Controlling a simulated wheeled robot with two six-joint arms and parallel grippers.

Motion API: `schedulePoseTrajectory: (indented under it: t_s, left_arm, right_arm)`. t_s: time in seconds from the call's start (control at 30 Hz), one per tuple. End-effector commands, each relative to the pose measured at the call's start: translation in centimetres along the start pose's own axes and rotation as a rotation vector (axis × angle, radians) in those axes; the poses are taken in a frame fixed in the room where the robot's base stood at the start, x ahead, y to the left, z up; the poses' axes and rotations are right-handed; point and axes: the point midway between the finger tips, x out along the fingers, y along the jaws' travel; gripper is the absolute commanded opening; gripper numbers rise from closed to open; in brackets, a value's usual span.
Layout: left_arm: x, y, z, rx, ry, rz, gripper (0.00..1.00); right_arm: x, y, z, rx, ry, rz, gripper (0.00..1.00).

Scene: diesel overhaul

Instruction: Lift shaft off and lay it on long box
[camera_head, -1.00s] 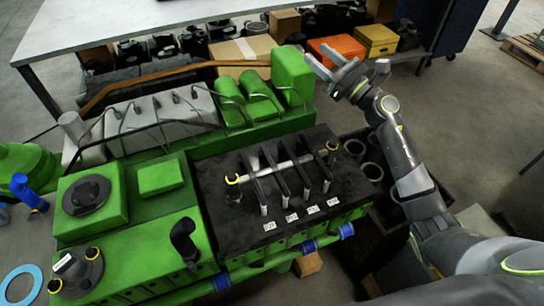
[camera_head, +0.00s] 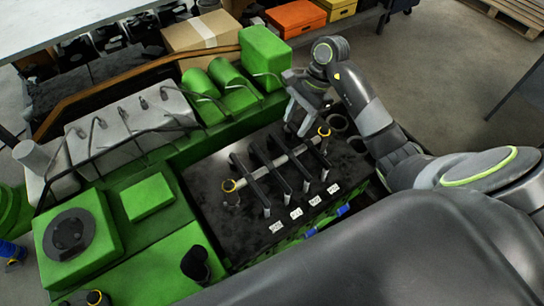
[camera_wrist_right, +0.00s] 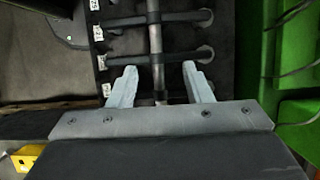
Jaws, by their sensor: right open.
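The metal shaft (camera_head: 299,149) lies across the black top of the engine block, with several dark rocker arms across it and a yellow ring near each end. My right gripper (camera_head: 297,126) is over the shaft's far right end, fingers pointing down. In the right wrist view the open fingers (camera_wrist_right: 158,80) are spread on either side of the shaft (camera_wrist_right: 155,40), with nothing held. Whether they are down at its height is hard to tell. My left gripper is out of view. I cannot tell which container is the long box.
The green engine (camera_head: 150,196) fills the left and middle, with a tall green block (camera_head: 266,57) just behind my right gripper. A taped cardboard box (camera_head: 184,37), an orange box (camera_head: 296,18) and a yellow box (camera_head: 337,8) stand behind. Floor is free at the right.

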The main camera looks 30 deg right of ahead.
Motion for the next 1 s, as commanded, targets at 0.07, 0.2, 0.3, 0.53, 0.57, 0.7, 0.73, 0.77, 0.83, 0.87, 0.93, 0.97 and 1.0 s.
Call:
schedulePoseTrajectory:
  t_s: [0.07,0.2,0.3,0.53,0.57,0.7,0.73,0.77,0.83,0.87,0.93,0.97,1.0]
  left_arm:
    - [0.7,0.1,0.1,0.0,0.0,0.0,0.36]
    - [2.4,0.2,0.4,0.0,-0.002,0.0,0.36]
    - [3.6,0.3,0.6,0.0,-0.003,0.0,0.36]
    - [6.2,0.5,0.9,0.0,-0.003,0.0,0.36]
    - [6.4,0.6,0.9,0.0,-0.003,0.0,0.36]
    - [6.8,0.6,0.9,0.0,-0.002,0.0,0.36]
    - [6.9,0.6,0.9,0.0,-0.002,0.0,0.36]
    - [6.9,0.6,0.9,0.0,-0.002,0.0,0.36]
    - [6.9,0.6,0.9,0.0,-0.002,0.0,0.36]
    - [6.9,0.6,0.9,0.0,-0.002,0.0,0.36]
    - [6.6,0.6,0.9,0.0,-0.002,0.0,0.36]
    - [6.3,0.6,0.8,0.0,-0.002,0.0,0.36]
    - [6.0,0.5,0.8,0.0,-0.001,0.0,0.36]
  right_arm:
    - [1.0,0.2,-0.2,0.003,0.005,0.008,0.45]
    - [3.5,0.2,-0.3,0.002,0.002,0.008,0.45]
    - [5.3,0.2,-0.3,0.001,0.001,0.007,0.45]
    - [9.2,0.2,-0.3,0.0,0.001,0.006,0.45]
    - [9.6,0.2,-0.2,0.0,0.0,0.006,0.45]
    - [11.2,0.2,-0.1,0.002,-0.001,0.007,0.45]
    - [11.5,0.2,-0.1,0.002,0.0,0.007,0.45]
    - [11.7,0.2,-0.1,0.002,0.002,0.006,0.45]
    - [12.1,0.2,-0.1,0.001,0.002,0.006,0.45]
    - [12.1,0.2,-0.1,0.001,0.002,0.006,0.45]
    - [12.5,0.3,0.0,0.002,0.001,0.006,0.45]
    - [12.7,0.3,0.0,0.003,0.0,0.007,0.45]
    - [13.2,0.5,0.0,0.004,-0.001,0.009,0.45]
